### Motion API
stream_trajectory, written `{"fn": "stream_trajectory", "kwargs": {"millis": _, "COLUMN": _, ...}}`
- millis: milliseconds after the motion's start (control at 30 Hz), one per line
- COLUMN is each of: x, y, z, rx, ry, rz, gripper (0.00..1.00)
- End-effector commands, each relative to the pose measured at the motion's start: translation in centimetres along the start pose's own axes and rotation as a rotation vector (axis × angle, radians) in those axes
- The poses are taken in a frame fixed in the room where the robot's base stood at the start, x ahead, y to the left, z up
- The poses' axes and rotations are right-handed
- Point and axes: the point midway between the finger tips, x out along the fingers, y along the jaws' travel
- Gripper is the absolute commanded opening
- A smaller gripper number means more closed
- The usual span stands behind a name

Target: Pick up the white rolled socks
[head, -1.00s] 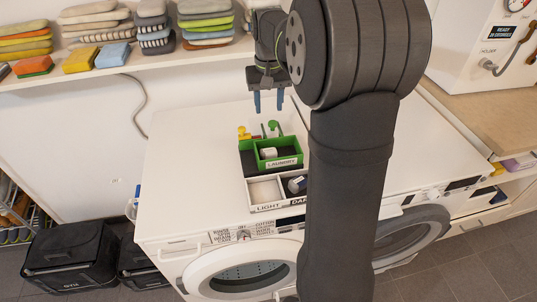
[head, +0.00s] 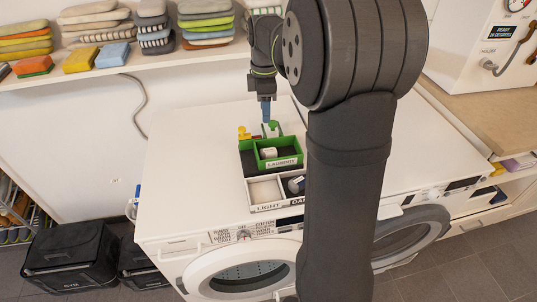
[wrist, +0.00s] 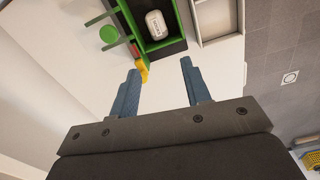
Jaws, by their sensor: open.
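The white rolled socks (head: 269,152) lie in the green laundry box (head: 284,163) on top of the washing machine. They also show in the wrist view (wrist: 156,24), near the top, as a white roll with dark marks, inside the dark-floored green box (wrist: 165,47). My gripper (head: 266,113) is above and behind the box in the head view. In the wrist view its two blue fingers (wrist: 160,66) are spread apart with nothing between them, and the socks lie beyond the fingertips. My arm hides part of the scene to the right.
A yellow item (head: 243,133) and a green-topped item (head: 273,126) stand behind. The machine top (head: 185,150) is clear to the left.

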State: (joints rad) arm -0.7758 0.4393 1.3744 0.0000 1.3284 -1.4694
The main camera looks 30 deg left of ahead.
Motion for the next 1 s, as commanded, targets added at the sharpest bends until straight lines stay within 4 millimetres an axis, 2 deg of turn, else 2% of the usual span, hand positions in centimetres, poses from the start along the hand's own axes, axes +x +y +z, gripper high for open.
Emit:
{"fn": "stream_trajectory", "kwargs": {"millis": 100, "x": 0.1, "y": 0.0, "z": -0.1, "rx": -0.085, "ry": 0.000, "rz": 0.000, "gripper": 0.44}}
{"fn": "stream_trajectory", "kwargs": {"millis": 233, "x": 0.9, "y": 0.0, "z": -0.1, "rx": -0.115, "ry": 0.000, "rz": -0.001, "gripper": 0.44}}
{"fn": "stream_trajectory", "kwargs": {"millis": 700, "x": 10.5, "y": -0.1, "z": 0.0, "rx": -0.112, "ry": 0.000, "rz": -0.003, "gripper": 0.44}}
{"fn": "stream_trajectory", "kwargs": {"millis": 1000, "x": 12.9, "y": 0.1, "z": 0.0, "rx": -0.111, "ry": 0.000, "rz": -0.001, "gripper": 0.44}}
